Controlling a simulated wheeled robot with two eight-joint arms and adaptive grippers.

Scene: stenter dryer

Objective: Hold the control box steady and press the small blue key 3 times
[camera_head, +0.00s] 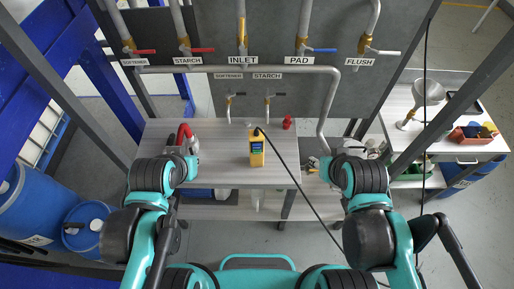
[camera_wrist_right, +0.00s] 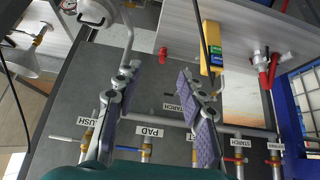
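The yellow control box (camera_head: 257,148) stands on the grey table, with a dark display on its face and a black cable from its top. In the right wrist view the control box (camera_wrist_right: 211,48) shows blue and green patches; the small blue key cannot be made out. My right gripper (camera_wrist_right: 157,82) is open and empty, its purple-padded fingers apart; the box is beyond them. My left gripper (camera_head: 187,140) is left of the box, apart from it; its fingers are hard to make out beside red and grey parts.
A small red item (camera_head: 287,123) lies right of the box. Pipes and valves with labels line the grey panel (camera_head: 300,100) behind. The black cable (camera_head: 300,187) runs down to the right. A side table (camera_head: 455,148) holds a funnel and a red bin. Blue drums stand left.

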